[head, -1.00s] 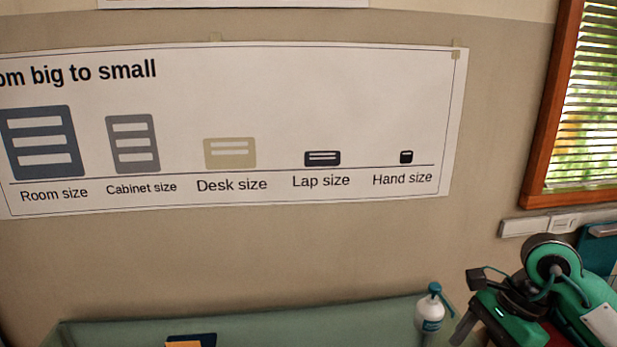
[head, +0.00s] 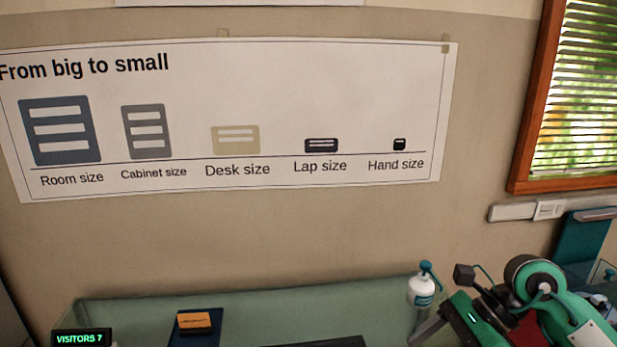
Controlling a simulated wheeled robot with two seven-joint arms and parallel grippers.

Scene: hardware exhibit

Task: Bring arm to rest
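My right arm, green and black, comes in at the lower right. Its gripper (head: 428,328) points down and left, close in the picture to a white pump bottle with a teal top (head: 422,291). A grey finger shows, but the lower part of the gripper is cut off by the picture's edge, so I cannot tell whether it is open or holds anything. My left arm and gripper are not in view.
A green-tinted surface (head: 250,305) runs along the wall. On it are a dark blue stand with an orange piece (head: 195,322) and a sign reading "VISITORS 7" (head: 80,338). A poster (head: 240,120) and a window (head: 575,90) are on the wall behind.

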